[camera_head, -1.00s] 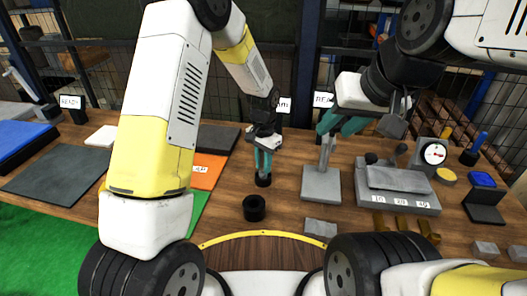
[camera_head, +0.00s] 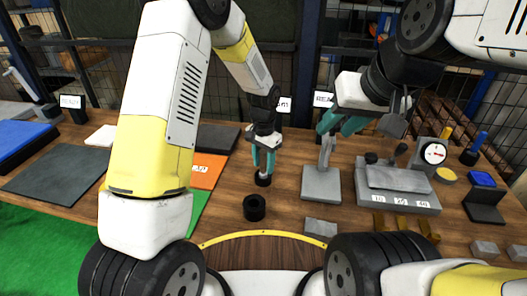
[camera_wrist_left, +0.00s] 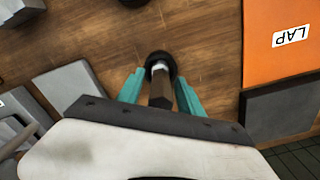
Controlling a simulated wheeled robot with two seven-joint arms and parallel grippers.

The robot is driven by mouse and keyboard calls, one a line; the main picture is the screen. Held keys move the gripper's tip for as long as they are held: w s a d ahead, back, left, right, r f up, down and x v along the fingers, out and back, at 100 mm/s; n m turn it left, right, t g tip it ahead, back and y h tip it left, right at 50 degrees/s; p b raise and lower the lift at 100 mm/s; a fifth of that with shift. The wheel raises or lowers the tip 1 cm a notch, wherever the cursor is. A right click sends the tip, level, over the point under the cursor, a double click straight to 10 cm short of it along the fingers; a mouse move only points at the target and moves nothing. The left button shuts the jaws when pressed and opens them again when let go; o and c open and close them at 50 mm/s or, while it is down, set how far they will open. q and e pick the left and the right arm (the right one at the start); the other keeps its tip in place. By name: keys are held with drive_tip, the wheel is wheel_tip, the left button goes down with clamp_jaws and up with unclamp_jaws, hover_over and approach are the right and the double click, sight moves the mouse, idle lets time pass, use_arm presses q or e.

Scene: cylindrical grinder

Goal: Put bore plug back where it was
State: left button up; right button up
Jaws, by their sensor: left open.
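The bore plug (camera_wrist_left: 160,88) shows in the left wrist view as a dark handle with a pale silver part beyond it, at a black round base (camera_wrist_left: 159,60). In the head view the black base (camera_head: 263,180) stands on the wooden table, with the plug upright above it, partly hidden by my fingers. My left gripper (camera_head: 263,168) points down over it, teal fingers open on either side of the handle; they also show in the wrist view (camera_wrist_left: 160,92). My right gripper (camera_head: 341,125) hangs above the grey stand (camera_head: 321,184), fingers apart and seemingly empty.
A black ring (camera_head: 254,207) lies in front of the plug's base. An orange LAP mat (camera_head: 207,171) is to the left. To the right are a grey block with numbered labels (camera_head: 398,202) and a dial gauge (camera_head: 434,153). Bare wood lies around the base.

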use_arm(q)
wheel_tip(320, 180, up, 11)
drive_tip(key=shift+f, duration=0.15)
drive_tip(key=s+a+r+n+t+h, duration=0.1)
drive_tip(key=s+a+r+n+t, duration=0.1)
drive_tip(key=s+a+r, duration=0.5)
drive_tip(key=s+a+r+n+t+h, duration=0.1)
drive_tip(key=s+a+r+n+t, duration=0.2)
drive_tip(key=s+r, duration=0.45)
drive_tip(key=s+a+r+n+t, duration=0.1)
drive_tip(key=s+a+r+n, duration=0.1)
drive_tip(key=s, duration=0.5)
drive_tip(key=shift+s+a+r+n, duration=0.35)
drive_tip(key=shift+a+r, duration=0.35)
drive_tip(key=shift+a, duration=0.45)
